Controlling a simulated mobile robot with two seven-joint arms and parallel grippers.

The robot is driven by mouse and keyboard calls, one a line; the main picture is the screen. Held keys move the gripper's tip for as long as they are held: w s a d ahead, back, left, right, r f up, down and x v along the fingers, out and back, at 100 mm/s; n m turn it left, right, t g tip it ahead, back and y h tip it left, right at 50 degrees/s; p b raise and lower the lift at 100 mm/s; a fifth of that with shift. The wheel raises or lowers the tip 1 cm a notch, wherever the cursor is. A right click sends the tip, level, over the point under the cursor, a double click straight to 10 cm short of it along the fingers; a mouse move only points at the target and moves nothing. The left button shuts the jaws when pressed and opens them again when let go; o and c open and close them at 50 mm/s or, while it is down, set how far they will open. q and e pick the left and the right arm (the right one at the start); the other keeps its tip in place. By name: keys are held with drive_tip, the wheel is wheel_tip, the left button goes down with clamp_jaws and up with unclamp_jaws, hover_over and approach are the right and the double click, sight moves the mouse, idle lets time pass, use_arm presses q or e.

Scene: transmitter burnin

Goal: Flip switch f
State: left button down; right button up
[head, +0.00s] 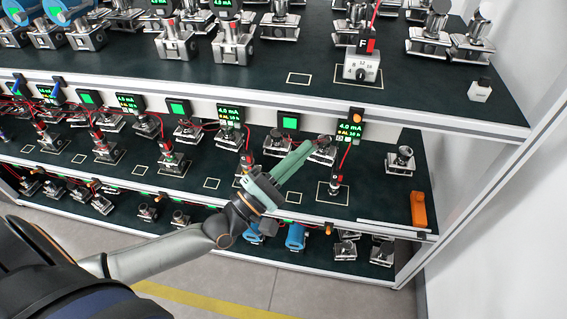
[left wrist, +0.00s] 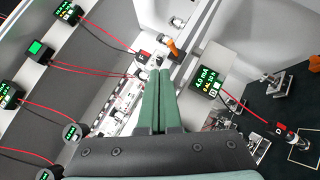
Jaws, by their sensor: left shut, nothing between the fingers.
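My left gripper (head: 307,149) reaches over the middle shelf, its green fingers closed together and empty. In the left wrist view its fingertips (left wrist: 159,72) point toward a small orange switch (left wrist: 171,48) on a dark base, with a visible gap. The likely same orange switch (head: 357,117) is on the upper shelf's front edge, above a lit display (head: 349,131) reading 4.0 mA. No letter is readable on this switch. A red and black plug marked F (head: 364,45) stands at a white dial box (head: 361,68) on the upper shelf. My right gripper is out of view.
Several metal transmitters, such as one at the right (head: 400,160), stand on the shelves with red leads. An orange block (head: 418,208) lies at the middle shelf's right end. A plug marked D (left wrist: 281,130) shows in the left wrist view. The upper shelf overhangs the gripper's area.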

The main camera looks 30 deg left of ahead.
use_arm(q)
drive_tip(key=shift+s+a, duration=0.25)
drive_tip(key=shift+s, duration=0.35)
drive_tip(key=shift+s+a, duration=0.2)
drive_tip(key=shift+s, duration=0.45)
drive_tip(key=shift+s+a, duration=0.25)
drive_tip(key=shift+s, duration=0.35)
drive_tip(key=s+d+f+m+g+y+p, duration=0.1)
drive_tip(key=s+f+m+g+y, duration=0.2)
drive_tip(key=f+m, duration=0.7)
drive_tip(key=s+d+f+m+g+y+p, duration=0.1)
drive_tip(key=s+f+m+g+y, duration=0.2)
drive_tip(key=s+f+m+g, duration=0.5)
wheel_tip(320, 180, down, 10)
drive_tip(key=s+m, duration=0.1)
drive_tip(key=m, duration=0.1)
drive_tip(key=shift+s+r+m+y, duration=0.15)
drive_tip(key=shift+s+m+y, duration=0.1)
drive_tip(key=shift+m+y, duration=0.05)
drive_tip(key=shift+r, duration=0.15)
